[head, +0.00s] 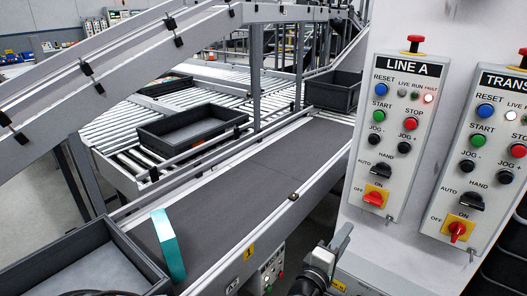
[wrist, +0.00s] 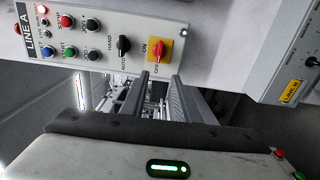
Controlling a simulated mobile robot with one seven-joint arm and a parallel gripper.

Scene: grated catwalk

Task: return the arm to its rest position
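My gripper (wrist: 160,82) shows in the wrist view with its two grey fingers apart and nothing between them. It points toward the wall below the LINE A panel (wrist: 105,38), whose red-on-yellow switch (wrist: 158,50) lies just past the fingertips in the picture. In the head view, part of my gripper (head: 340,238) shows at the bottom, left of and below the LINE A panel (head: 401,130). I cannot tell its exact distance from the panel. The rest of my arm is mostly out of view.
A TRANS-labelled panel (head: 492,150) stands right of LINE A. The FAULT lamp (head: 428,99) glows red. Grey totes sit on the rollers (head: 190,131) and at front left (head: 75,245). A grey box (wrist: 285,60) juts out in the wrist view.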

